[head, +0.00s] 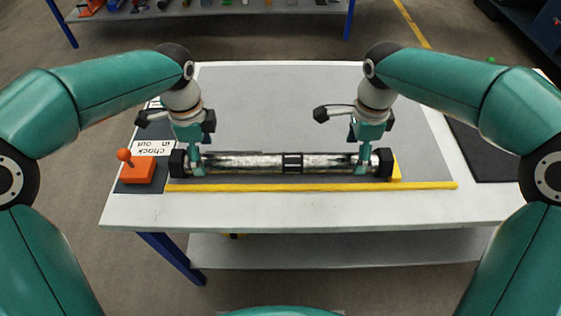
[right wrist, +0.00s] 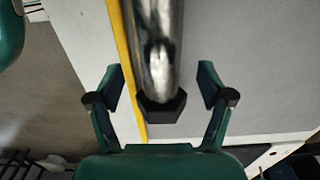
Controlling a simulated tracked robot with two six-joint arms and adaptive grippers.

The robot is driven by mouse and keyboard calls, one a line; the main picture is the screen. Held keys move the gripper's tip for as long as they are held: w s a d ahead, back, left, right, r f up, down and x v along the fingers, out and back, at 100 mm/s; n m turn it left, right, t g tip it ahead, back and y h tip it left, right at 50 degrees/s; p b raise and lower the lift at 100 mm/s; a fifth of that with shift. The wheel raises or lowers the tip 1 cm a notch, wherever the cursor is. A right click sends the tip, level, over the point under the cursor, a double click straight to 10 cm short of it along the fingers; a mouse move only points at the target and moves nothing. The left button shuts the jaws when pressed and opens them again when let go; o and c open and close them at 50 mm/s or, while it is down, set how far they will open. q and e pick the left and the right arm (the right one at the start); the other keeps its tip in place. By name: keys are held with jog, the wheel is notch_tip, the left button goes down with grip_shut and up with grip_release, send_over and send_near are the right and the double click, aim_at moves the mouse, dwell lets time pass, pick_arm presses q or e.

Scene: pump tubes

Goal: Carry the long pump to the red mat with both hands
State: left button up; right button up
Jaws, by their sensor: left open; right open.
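The long pump (head: 255,162), a shiny metal tube with black end caps and a dark middle band, lies crosswise near the front of the grey work surface. My left gripper (head: 197,168) is over its left part, close to the left cap, and is open. My right gripper (head: 364,166) is over its right part, close to the right cap, and is open. In the right wrist view the pump (right wrist: 158,55) runs between the spread fingers of the right gripper (right wrist: 163,82), with a gap on each side. I see no red mat in either view.
An orange box with a ball-topped lever (head: 137,170) stands left of the pump. A yellow strip (head: 310,187) runs along the front, and a yellow piece (head: 397,170) is by the right cap. A dark mat (head: 485,150) lies at right. The grey surface (head: 280,105) behind is clear.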

pick_arm(q)
jog(key=shift+f, duration=2.05)
pick_arm(e)
jog(key=shift+f, duration=2)
pick_arm(q)
grip_shut()
pick_arm(e)
grip_shut()
pick_arm(q)
jog(key=shift+r, duration=0.15)
pick_arm(e)
jog(key=shift+r, duration=0.1)
